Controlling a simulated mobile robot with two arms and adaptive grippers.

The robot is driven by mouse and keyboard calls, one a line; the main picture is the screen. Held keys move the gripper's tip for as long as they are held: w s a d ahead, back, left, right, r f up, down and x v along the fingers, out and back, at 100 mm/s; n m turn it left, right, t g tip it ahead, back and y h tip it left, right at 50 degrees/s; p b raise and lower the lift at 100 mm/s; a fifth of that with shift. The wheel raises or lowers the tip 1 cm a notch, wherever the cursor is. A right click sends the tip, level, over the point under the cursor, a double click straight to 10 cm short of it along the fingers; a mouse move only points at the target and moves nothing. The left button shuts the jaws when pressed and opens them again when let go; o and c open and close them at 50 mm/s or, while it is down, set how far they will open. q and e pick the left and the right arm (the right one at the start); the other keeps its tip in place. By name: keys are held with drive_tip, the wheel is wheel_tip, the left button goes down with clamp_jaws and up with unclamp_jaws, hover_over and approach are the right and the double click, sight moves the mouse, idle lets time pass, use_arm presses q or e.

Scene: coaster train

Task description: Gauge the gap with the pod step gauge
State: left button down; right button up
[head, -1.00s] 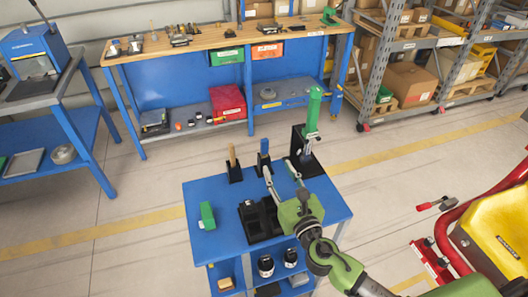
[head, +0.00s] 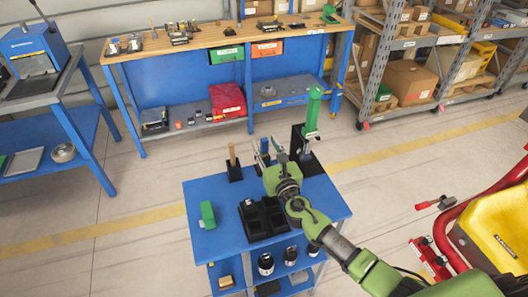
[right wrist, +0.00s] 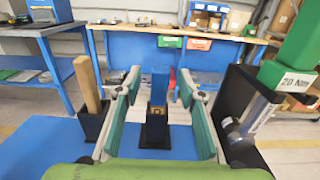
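A blue-handled tool stands upright in a small black holder on the blue cart; I take it for the step gauge (head: 264,145). In the right wrist view this gauge (right wrist: 159,82) shows between the two finger lines, with a brass-coloured part low down in the holder (right wrist: 155,132). My right gripper (head: 272,155) is open at the cart's far side, close to the gauge; its teal-padded fingers (right wrist: 160,80) lie apart on either side of it in the picture. I see no contact. My left gripper is not in view. The gap cannot be made out.
On the cart (head: 225,190) are a wooden-handled tool (head: 232,155) in a holder, a green "20 Nm" tool (head: 312,110) close right, a black tray (head: 262,222) and a green block (head: 207,212). A yellow seat (head: 490,240) in a red frame stands at right.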

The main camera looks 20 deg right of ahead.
drive_tip(key=shift+w, duration=0.2)
clamp_jaws()
drive_tip(key=shift+r, duration=0.1)
wheel_tip(320, 180, up, 10)
drive_tip(key=p, duration=0.4)
drive_tip(key=shift+p, duration=0.35)
